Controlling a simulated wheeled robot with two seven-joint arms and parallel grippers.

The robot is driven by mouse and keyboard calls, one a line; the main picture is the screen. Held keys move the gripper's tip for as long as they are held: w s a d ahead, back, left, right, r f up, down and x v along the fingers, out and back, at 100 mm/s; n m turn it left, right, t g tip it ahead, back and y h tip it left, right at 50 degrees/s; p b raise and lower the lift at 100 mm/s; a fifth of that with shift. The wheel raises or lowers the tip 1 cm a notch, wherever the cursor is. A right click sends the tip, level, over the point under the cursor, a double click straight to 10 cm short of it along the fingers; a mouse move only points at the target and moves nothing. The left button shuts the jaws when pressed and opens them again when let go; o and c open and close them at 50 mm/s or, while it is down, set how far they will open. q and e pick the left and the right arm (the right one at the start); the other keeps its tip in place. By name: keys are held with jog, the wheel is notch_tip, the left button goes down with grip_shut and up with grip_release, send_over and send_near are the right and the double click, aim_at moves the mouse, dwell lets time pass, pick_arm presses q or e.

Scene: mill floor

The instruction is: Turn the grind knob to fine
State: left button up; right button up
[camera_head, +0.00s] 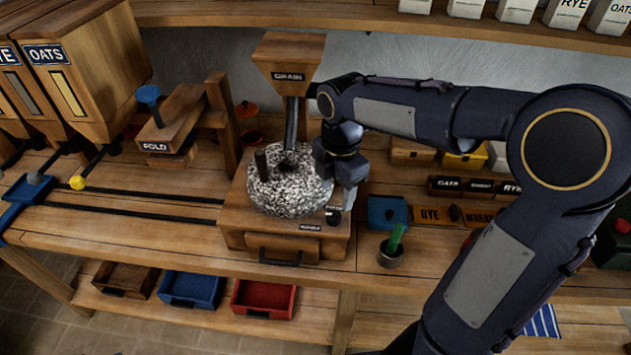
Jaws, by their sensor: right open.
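The mill (235,214) is a wooden box on the bench with a speckled round millstone (285,198) on top. A small black grind knob (333,216) sits at the right of its front, close to small dark labels too small to read. My right gripper (342,194) points down just above the knob, beside the right side of the stone. It is open; its fingers are small and partly hidden, and I cannot tell whether they touch the knob. My left gripper is not in view.
A wooden hopper labelled GRAIN (288,62) stands above the stone. A drawer (282,250) is in the mill's front. A blue box (388,213) and a cup with a green handle (391,252) stand to the right. Red (264,297) and blue (191,289) trays lie below.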

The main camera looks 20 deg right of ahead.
aim_at(334, 215)
jog(key=shift+w+f+n, duration=0.15)
jog(key=shift+w+n, duration=0.15)
jog(key=shift+w, duration=0.05)
notch_tip(334, 215, down, 7)
jog(key=shift+s+f, duration=0.15)
jog(key=shift+f, duration=0.05)
jog(key=c, duration=1)
